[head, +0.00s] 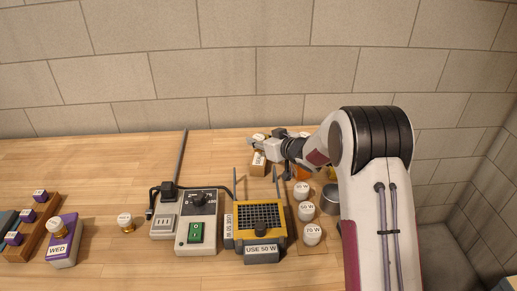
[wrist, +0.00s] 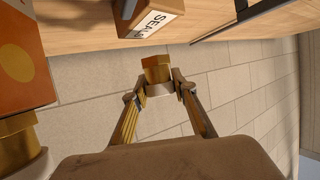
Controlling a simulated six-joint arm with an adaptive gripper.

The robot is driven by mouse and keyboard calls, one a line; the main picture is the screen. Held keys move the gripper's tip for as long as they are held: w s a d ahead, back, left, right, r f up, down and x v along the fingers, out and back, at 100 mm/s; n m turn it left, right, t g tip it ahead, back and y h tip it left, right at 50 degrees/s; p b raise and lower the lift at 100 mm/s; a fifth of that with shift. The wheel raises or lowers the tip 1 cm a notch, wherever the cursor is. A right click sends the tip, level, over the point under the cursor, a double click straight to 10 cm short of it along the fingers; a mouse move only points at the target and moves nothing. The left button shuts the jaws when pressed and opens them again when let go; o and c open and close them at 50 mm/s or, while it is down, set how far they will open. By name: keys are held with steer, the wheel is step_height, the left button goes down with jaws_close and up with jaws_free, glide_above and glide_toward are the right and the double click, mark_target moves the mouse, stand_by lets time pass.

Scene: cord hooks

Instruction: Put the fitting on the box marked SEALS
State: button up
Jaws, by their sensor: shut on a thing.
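A brass fitting with a pale collar (wrist: 156,70) is between the fingertips of my gripper (wrist: 158,90) in the wrist view. The gripper is shut on it. In the head view my gripper (head: 258,141) is at the back of the table, over a small tan labelled box (head: 258,164). That label is too small to read there. I cannot tell the height of the gap.
An orange-brown block (wrist: 22,60) is close in the wrist view.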

steer(key=shift+f, duration=1.85)
steer(key=shift+f, duration=0.2)
steer(key=o, duration=1.1)
steer(key=shift+r, duration=0.2)
steer(key=shift+v, duration=6)
steer(key=shift+r, duration=0.15)
